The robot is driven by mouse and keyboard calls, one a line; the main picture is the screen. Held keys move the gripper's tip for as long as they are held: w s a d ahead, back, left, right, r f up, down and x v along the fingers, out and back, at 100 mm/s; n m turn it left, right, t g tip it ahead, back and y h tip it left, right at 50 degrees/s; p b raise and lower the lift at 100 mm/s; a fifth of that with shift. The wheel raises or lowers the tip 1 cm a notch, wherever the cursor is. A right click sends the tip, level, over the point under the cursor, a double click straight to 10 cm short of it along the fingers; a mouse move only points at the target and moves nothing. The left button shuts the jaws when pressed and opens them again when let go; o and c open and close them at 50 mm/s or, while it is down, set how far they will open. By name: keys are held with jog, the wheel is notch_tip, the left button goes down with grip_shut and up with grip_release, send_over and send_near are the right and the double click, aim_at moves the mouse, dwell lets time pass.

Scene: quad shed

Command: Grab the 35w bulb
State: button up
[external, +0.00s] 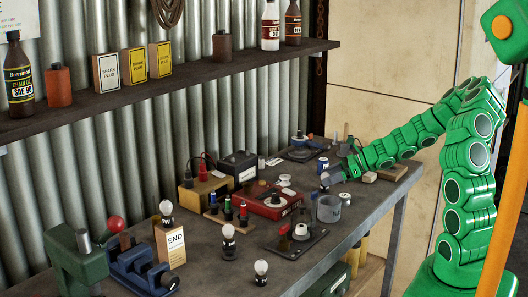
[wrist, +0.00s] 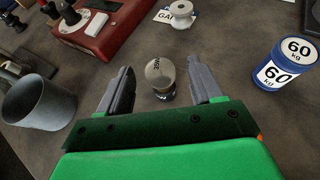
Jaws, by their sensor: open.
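A bulb (wrist: 160,76) with a pale round globe and a dark base stands between the two grey fingers of my gripper (wrist: 156,84) in the wrist view. Dark lettering on its globe appears turned over and looks like 35W. The fingers are apart on either side of it, with a gap on both sides. In the external view my gripper (external: 334,176) is low over the right part of the bench, and the bulb there is hard to make out.
A blue and white 60 kg weight (wrist: 284,64) stands right of my gripper. A grey cup (wrist: 37,103) is to the left, and a red box (wrist: 95,30) lies beyond it. A white spool (wrist: 182,14) is behind the bulb. A green vice (external: 82,262) is at the bench's left end.

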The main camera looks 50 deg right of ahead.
jog(key=shift+x, duration=1.75)
jog(key=shift+c, duration=0.5)
jog(key=shift+d, duration=0.1)
jog(key=c, duration=1)
jog(key=shift+r, duration=0.2)
